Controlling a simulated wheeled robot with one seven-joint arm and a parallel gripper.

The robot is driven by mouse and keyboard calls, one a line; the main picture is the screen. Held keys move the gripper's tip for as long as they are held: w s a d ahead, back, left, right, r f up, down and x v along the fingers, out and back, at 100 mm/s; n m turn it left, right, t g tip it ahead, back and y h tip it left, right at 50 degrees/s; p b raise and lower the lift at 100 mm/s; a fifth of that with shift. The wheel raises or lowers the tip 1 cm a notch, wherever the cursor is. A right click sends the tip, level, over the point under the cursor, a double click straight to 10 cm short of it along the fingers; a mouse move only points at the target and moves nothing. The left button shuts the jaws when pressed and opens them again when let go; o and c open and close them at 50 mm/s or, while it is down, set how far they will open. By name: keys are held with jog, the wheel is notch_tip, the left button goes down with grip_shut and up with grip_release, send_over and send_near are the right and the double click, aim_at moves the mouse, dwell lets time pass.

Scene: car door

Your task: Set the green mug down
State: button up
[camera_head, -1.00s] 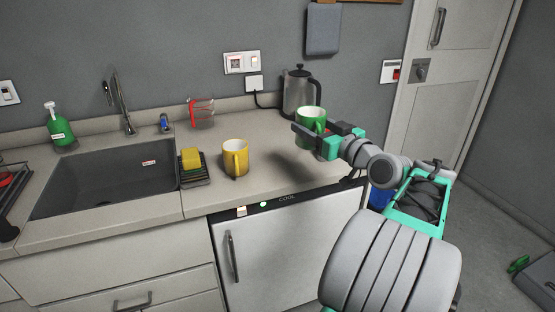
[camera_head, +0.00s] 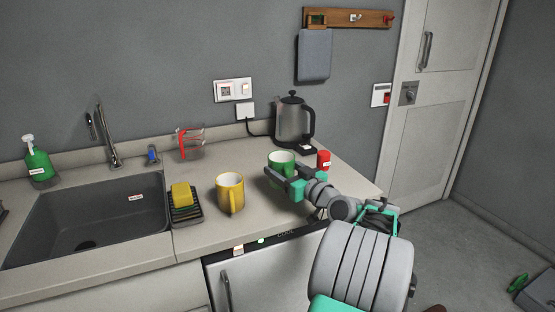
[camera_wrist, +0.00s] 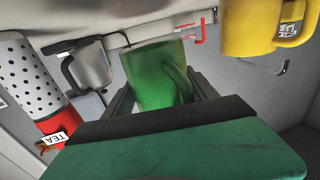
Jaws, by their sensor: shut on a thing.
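The green mug (camera_head: 281,160) is at the right part of the counter, in front of the kettle. My gripper (camera_head: 284,174) is shut on it from the front right. In the wrist view the green mug (camera_wrist: 157,75) sits between the two dark fingers (camera_wrist: 160,98), its handle toward the right finger. In the head view the mug looks upright and low, at about counter height. My gripper hides its lower part, so I cannot tell whether its base touches the counter.
A yellow mug (camera_head: 230,192) stands to the left. The kettle (camera_head: 293,121) is behind, and a red container (camera_head: 323,159) stands close on the right. A sponge (camera_head: 182,194) lies on a rack by the sink (camera_head: 90,222). The counter (camera_head: 215,160) between yellow mug and kettle is clear.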

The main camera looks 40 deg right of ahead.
jog(key=f, duration=0.1)
jog(key=f+b, duration=0.1)
jog(key=f, duration=0.1)
jog(key=shift+w+d+f, duration=0.3)
jog(key=shift+w+f, duration=0.05)
jog(key=shift+w, duration=0.05)
jog(key=shift+w+a+f, duration=0.1)
jog(key=shift+w+f, duration=0.05)
jog(key=shift+f, duration=0.1)
jog(key=shift+w, duration=0.1)
jog(key=shift+a, duration=0.1)
jog(key=shift+b, duration=0.3)
jog(key=shift+f, duration=0.15)
jog(key=o, duration=1.7)
